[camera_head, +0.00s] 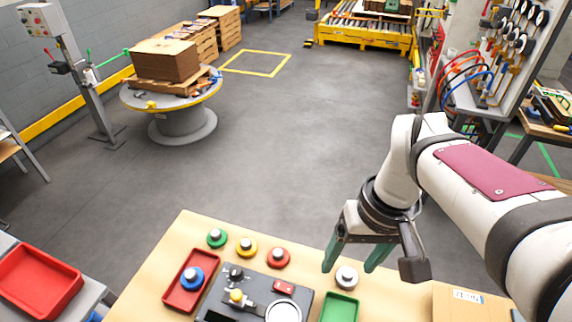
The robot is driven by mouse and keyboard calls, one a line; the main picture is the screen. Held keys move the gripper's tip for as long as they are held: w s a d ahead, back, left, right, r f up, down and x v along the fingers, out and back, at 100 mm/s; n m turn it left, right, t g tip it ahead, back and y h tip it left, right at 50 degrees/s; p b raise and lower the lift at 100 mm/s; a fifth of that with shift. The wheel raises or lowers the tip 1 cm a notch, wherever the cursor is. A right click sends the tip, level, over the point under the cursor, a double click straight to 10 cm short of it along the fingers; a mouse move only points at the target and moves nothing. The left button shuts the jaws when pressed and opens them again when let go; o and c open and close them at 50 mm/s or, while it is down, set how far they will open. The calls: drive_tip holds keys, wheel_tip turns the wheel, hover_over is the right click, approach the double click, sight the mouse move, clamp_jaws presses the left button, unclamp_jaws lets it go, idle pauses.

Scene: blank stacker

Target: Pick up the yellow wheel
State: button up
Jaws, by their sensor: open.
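A yellow wheel (246,247) with a pale hub lies at the back of the wooden table, between a green wheel (216,238) on its left and a red-orange wheel (278,258) on its right. My gripper (352,263) has dark green fingers spread apart with nothing between them. It hangs to the right of the yellow wheel and clear of it, in front of or above a grey-white wheel (346,276); I cannot tell its height.
A red tray (172,298) on the table holds a blue wheel (192,279). A dark device (262,282) with a yellow-topped part stands in front of the yellow wheel. A green tray (340,307) and a cardboard box (462,303) are at the right.

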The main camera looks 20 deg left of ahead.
drive_tip(key=w+a+f+n, duration=0.1)
drive_tip(key=w+a+n, duration=0.5)
drive_tip(key=w+a, duration=0.15)
drive_tip(key=n, duration=1)
approach(246, 242)
drive_tip(key=f, duration=0.2)
drive_tip(key=a+f, duration=0.1)
drive_tip(key=f, duration=0.5)
drive_tip(key=shift+s+a+f, duration=0.1)
drive_tip(key=shift+a+f, duration=0.05)
drive_tip(key=shift+f, duration=0.1)
clamp_jaws()
